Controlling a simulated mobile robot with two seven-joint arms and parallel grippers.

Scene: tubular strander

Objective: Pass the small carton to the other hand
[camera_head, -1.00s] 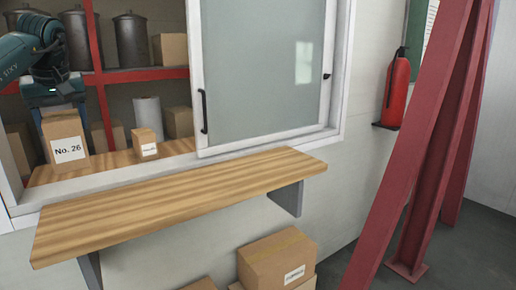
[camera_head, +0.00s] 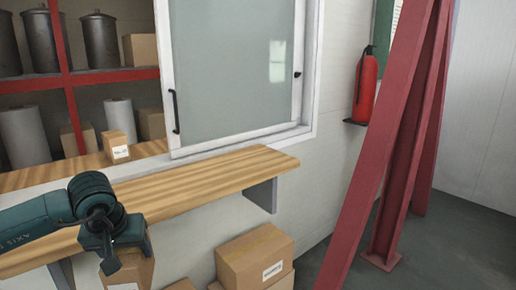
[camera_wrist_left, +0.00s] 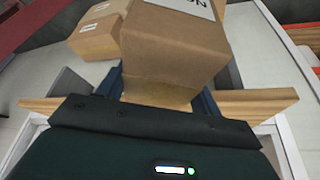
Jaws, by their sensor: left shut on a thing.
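My left gripper (camera_head: 125,262) comes in from the left, in front of the wooden counter. It is shut on a brown carton (camera_head: 132,275), which hangs below it at the bottom edge of the head view. In the left wrist view my left gripper (camera_wrist_left: 163,94) has a finger on each side of this carton (camera_wrist_left: 170,52), whose white label is partly cut off. A smaller carton (camera_head: 117,147) with a white label stands apart on the sill inside the window. My right gripper is not in view.
The wooden counter (camera_head: 215,178) is bare. Labelled cartons (camera_head: 256,258) are stacked on the floor below it. The sliding glass pane (camera_head: 235,70) covers the window's right part. A red extinguisher (camera_head: 366,85) and red steel beams (camera_head: 395,140) stand at right.

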